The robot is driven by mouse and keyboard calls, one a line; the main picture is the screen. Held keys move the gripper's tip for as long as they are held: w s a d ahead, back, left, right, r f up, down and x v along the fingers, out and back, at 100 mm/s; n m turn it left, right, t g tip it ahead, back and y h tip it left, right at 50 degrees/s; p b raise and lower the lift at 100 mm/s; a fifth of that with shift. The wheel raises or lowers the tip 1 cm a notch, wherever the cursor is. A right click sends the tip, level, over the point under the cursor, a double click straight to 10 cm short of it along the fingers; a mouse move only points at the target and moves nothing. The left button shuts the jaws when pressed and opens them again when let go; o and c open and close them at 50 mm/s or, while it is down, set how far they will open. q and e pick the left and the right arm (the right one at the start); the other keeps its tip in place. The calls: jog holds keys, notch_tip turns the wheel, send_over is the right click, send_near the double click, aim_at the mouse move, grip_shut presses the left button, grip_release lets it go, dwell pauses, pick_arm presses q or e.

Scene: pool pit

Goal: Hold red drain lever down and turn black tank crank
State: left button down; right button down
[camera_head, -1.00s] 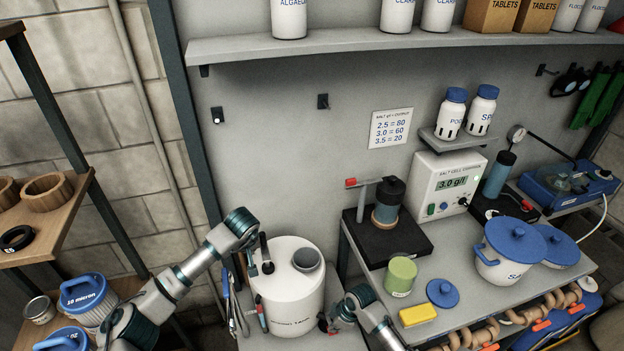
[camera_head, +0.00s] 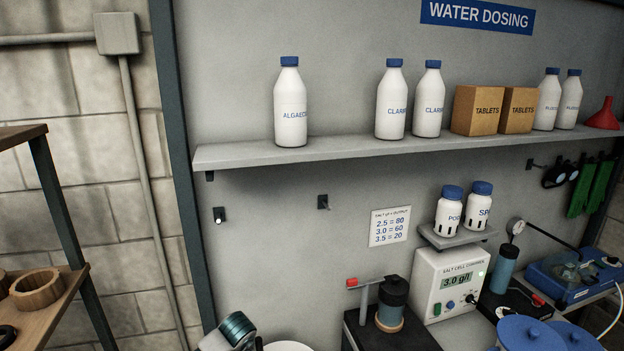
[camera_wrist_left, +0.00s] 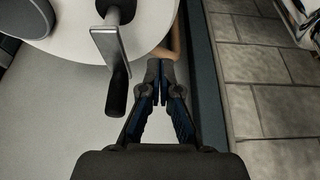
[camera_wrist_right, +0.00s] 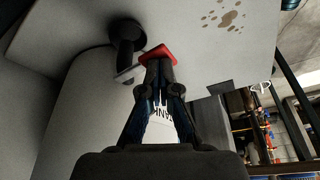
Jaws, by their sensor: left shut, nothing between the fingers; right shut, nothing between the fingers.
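In the left wrist view the black tank crank has a flat metal arm (camera_wrist_left: 106,48) and a black handle (camera_wrist_left: 117,92), over the round white tank top (camera_wrist_left: 70,28). My left gripper (camera_wrist_left: 160,68) is shut and empty just right of the handle, apart from it in the picture. In the right wrist view the red drain lever (camera_wrist_right: 159,53) sits beside a black valve stem (camera_wrist_right: 127,40) on the pale tank. My right gripper (camera_wrist_right: 160,65) is shut and empty, its tips at the red lever; I cannot tell how hard they press. The head view shows only a sliver of the tank top (camera_head: 287,346).
In the head view a wall shelf (camera_head: 330,150) holds bottles and boxes. Below it stand a dark pump with a red-tipped handle (camera_head: 392,300) and the salt cell controller (camera_head: 446,285). In the left wrist view a dark edge and tiled floor (camera_wrist_left: 270,90) lie right of the gripper.

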jog(key=shift+f, duration=0.35)
dwell(0.3)
jog(key=shift+f, duration=0.4)
dwell(0.5)
